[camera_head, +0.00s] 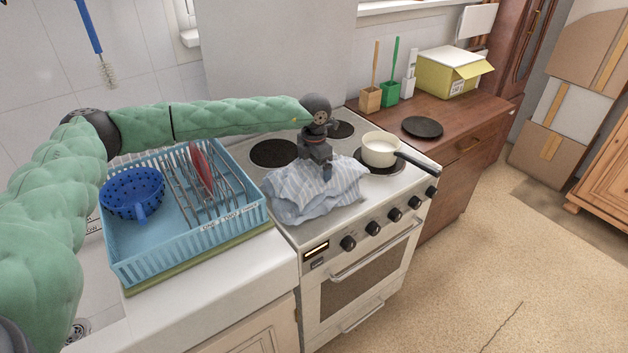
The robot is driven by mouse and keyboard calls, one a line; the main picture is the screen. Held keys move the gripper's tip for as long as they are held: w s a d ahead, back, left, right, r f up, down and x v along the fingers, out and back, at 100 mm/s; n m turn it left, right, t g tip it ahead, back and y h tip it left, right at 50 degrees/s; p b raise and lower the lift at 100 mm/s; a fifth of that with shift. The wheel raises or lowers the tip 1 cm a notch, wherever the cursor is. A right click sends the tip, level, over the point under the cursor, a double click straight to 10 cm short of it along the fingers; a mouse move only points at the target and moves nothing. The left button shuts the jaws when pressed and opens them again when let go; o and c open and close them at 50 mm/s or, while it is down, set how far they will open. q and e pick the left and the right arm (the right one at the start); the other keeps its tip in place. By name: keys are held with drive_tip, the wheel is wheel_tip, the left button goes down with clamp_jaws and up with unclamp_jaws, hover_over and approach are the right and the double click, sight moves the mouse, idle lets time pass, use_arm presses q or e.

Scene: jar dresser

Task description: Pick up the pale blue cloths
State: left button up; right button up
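The pale blue cloths (297,194) lie in a crumpled, striped heap on the front left part of the stove top. I cannot tell from their folds how many cloths there are. My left gripper (325,173) points down onto the top of the heap, with its fingertips at or in the fabric. The fingertips are small and partly lost against the cloth, so I cannot tell whether they are open or shut on it. My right gripper is not in view.
A cream pan (380,149) stands on the stove (290,228), right of the cloths. A blue dish rack (180,243) with a blue colander (133,192) and a red plate (201,166) is at left. A black disc (422,127) lies on the wooden counter.

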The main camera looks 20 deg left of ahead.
sight(312, 170)
use_arm(q)
drive_tip(key=shift+a+f, duration=0.15)
drive_tip(key=shift+f, duration=0.65)
drive_tip(key=shift+a+f, duration=0.1)
drive_tip(key=shift+f, duration=0.65)
drive_tip(key=shift+c, duration=1.1)
drive_tip(key=c, duration=1)
drive_tip(key=shift+r, duration=0.1)
drive_tip(key=shift+c, duration=0.2)
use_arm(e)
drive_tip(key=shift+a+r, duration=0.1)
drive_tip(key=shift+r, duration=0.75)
